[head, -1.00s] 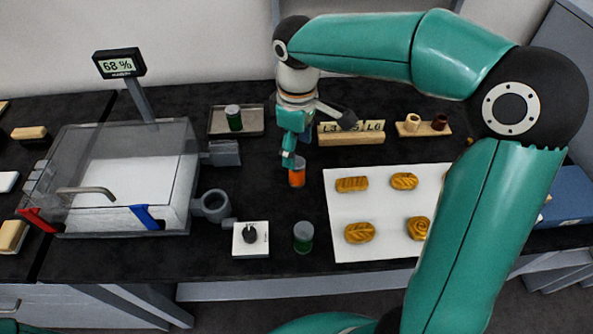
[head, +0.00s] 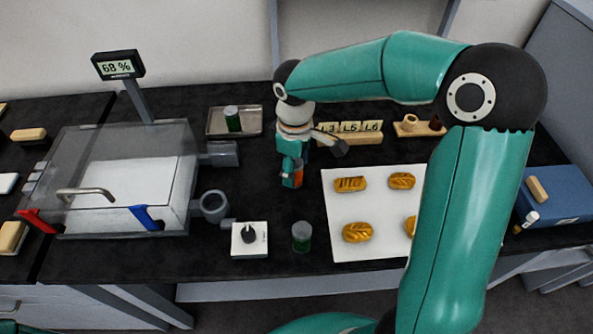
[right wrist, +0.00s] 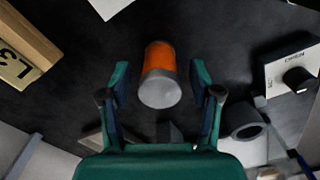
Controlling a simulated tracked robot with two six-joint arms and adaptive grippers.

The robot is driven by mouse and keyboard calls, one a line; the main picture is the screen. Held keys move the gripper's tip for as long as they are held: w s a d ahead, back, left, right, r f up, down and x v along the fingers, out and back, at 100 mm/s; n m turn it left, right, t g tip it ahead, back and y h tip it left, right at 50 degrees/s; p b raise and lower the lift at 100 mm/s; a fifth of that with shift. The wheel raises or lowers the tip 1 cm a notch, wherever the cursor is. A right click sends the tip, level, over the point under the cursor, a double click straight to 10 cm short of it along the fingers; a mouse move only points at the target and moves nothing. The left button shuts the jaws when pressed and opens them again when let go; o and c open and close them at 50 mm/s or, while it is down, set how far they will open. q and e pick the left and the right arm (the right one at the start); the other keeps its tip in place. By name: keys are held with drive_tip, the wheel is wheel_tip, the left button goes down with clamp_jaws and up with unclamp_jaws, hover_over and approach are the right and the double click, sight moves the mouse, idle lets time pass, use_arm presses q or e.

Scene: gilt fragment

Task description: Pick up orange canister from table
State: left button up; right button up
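The orange canister (head: 299,174) stands on the black table, mostly covered by my right gripper (head: 291,181) in the head view. In the right wrist view the canister (right wrist: 160,55) shows its orange side and grey lid, lying between the two fingertips. The right gripper (right wrist: 161,80) is open, with a gap visible on each side of the canister. My left gripper is not in view.
A green canister (head: 302,237) and a dial box (head: 250,239) stand in front. A white mat (head: 381,208) with pastries lies to the right. Behind are a tray (head: 214,124) and a labelled wooden block (head: 350,139). A clear-lidded machine (head: 125,180) stands left.

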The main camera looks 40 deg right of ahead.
drive_tip(key=c, duration=1)
drive_tip(key=shift+r, duration=0.15)
